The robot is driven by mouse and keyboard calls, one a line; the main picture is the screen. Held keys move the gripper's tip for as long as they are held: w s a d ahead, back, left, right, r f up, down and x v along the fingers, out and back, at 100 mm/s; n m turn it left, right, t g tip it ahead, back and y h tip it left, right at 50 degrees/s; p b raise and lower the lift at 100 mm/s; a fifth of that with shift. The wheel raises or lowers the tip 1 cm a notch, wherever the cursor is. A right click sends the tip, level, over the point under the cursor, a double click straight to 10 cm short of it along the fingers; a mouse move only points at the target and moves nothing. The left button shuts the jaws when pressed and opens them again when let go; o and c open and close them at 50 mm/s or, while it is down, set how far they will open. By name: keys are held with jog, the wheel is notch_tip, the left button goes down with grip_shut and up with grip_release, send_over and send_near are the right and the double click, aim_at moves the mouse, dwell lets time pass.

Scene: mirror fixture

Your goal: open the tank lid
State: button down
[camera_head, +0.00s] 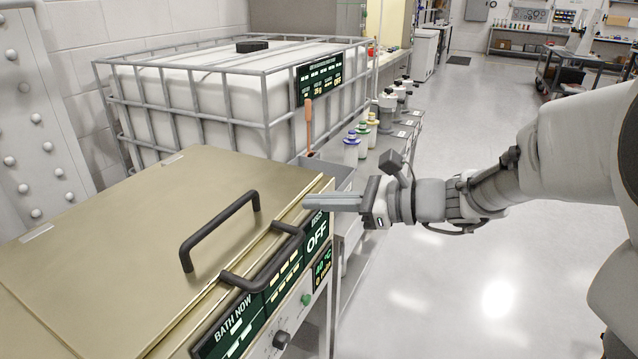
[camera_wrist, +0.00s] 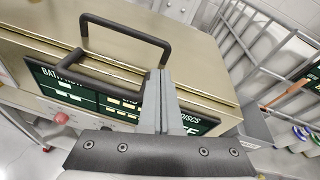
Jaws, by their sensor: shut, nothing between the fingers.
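The tank has a flat brass-coloured lid (camera_head: 130,225) that lies closed, with a black bar handle (camera_head: 222,228) standing on it near its front edge. A second black handle (camera_head: 265,262) is on the tank's front, above the dark display panel (camera_head: 250,300). My gripper (camera_head: 308,201) is shut and empty, at the tank's right front corner, to the right of the lid handle and apart from it. In the wrist view my gripper (camera_wrist: 158,75) points over the front edge, with the lid handle (camera_wrist: 125,38) to its left and beyond.
A caged white container (camera_head: 210,95) stands behind the tank. Several small bottles (camera_head: 355,140) and an upright orange-handled tool (camera_head: 308,122) are on the bench beyond the tank's right end. Open floor (camera_head: 460,270) lies to the right.

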jog(key=s+d+p, duration=0.1)
jog(key=s+d, duration=0.2)
jog(key=d, duration=0.6)
jog(key=m+h+b, duration=0.1)
jog(key=m+b, duration=0.3)
jog(key=b, duration=0.1)
send_near(258, 228)
notch_tip(258, 228, up, 3)
jog(key=shift+t, duration=0.3)
jog(key=b+x, duration=0.1)
jog(key=x, duration=0.4)
jog(key=b+x, duration=0.1)
jog(key=x, duration=0.4)
jog(key=shift+s+f, duration=0.1)
jog(key=shift+s, duration=0.15)
jog(key=shift+r, duration=0.2)
